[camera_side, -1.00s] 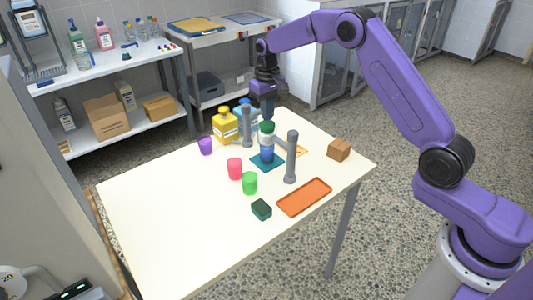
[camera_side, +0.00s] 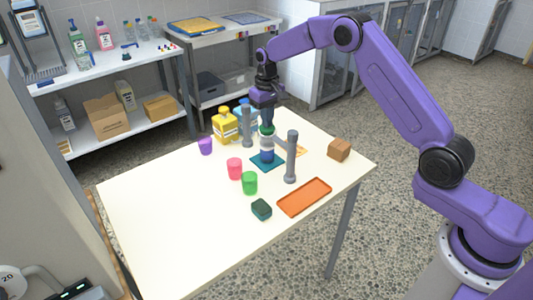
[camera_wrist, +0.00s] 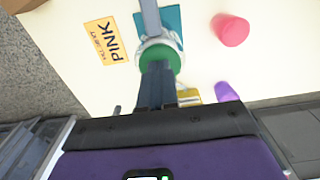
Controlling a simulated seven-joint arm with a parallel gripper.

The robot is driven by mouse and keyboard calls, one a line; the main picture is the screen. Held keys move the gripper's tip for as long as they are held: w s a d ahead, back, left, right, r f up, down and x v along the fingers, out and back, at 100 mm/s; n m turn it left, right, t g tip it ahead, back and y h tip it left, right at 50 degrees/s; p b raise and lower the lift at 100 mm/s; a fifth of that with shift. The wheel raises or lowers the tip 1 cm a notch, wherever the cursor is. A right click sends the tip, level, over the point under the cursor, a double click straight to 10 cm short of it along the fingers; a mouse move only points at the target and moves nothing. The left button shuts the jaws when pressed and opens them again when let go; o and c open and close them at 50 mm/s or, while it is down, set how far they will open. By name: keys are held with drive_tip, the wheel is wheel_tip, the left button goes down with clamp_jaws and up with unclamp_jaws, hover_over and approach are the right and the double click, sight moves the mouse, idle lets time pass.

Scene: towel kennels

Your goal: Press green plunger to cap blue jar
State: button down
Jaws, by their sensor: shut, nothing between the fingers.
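The green plunger (camera_side: 267,130) sits in the grey press frame, on a bar between two upright posts (camera_side: 291,158). The blue jar (camera_side: 267,156) stands upright below it on a teal mat (camera_side: 256,160). My gripper (camera_side: 267,122) is shut and points straight down, its tips at the plunger's top, seemingly touching it. In the wrist view the closed fingers (camera_wrist: 158,82) overlap the green plunger top (camera_wrist: 172,57), with a pale ring around it. The jar is mostly hidden there. Whether the cap is seated on the jar I cannot tell.
A yellow bottle (camera_side: 225,127) and a blue bottle stand behind the press. Purple (camera_side: 205,146), pink (camera_side: 235,168) and green (camera_side: 250,183) cups, a dark green block (camera_side: 261,209), an orange tray (camera_side: 283,207) and a brown box (camera_side: 339,149) surround it. The table's front left is clear.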

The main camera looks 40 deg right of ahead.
drive_tip(key=shift+r, duration=1.4)
wheel_tip(320, 180, up, 6)
idle(0.6)
